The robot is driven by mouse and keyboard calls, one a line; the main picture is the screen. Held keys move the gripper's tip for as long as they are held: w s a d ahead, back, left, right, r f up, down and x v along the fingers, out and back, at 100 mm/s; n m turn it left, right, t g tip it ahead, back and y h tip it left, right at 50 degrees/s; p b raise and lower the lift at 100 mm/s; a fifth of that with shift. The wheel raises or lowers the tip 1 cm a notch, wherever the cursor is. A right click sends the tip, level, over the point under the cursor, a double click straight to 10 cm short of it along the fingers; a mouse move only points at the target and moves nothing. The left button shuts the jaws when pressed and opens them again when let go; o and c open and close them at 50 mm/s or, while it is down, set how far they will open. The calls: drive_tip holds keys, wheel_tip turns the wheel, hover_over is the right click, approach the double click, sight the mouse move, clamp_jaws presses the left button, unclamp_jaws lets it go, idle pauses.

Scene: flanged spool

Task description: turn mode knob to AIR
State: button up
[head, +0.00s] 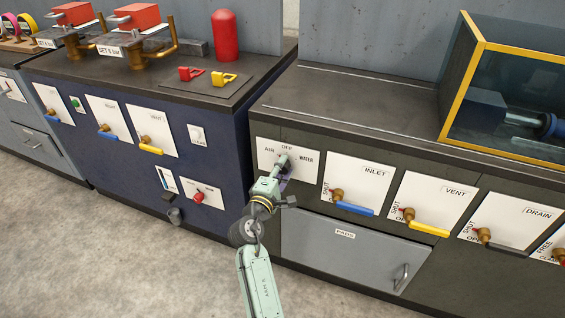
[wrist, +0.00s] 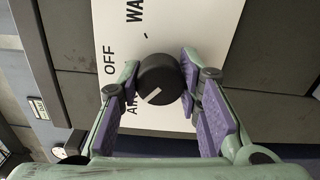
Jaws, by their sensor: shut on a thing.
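The mode knob (wrist: 160,80) is round and black, on a white plate (head: 265,153) lettered AIR, OFF and WATER. In the wrist view its white pointer line slants to the lower left, toward the partly covered AIR lettering. My gripper (head: 284,170) is at the plate from the front; in the wrist view its purple-padded fingers (wrist: 174,97) stand on either side of the knob, shut on it. In the head view my gripper hides most of the knob.
Right of the plate are the INLET (head: 356,209), VENT (head: 428,230) and DRAIN (head: 509,240) valve levers. A grey PADS drawer (head: 345,250) is below. A yellow-framed glass case (head: 505,90) stands on the bench top. The floor in front is clear.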

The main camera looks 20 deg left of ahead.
drive_tip(key=shift+r+n+p, duration=0.15)
drive_tip(key=shift+n+p, duration=0.4)
drive_tip(key=shift+n, duration=0.25)
drive_tip(key=o, duration=1.1)
drive_tip(key=shift+o, duration=0.2)
drive_tip(key=s, duration=1.2)
drive_tip(key=shift+a, duration=0.2)
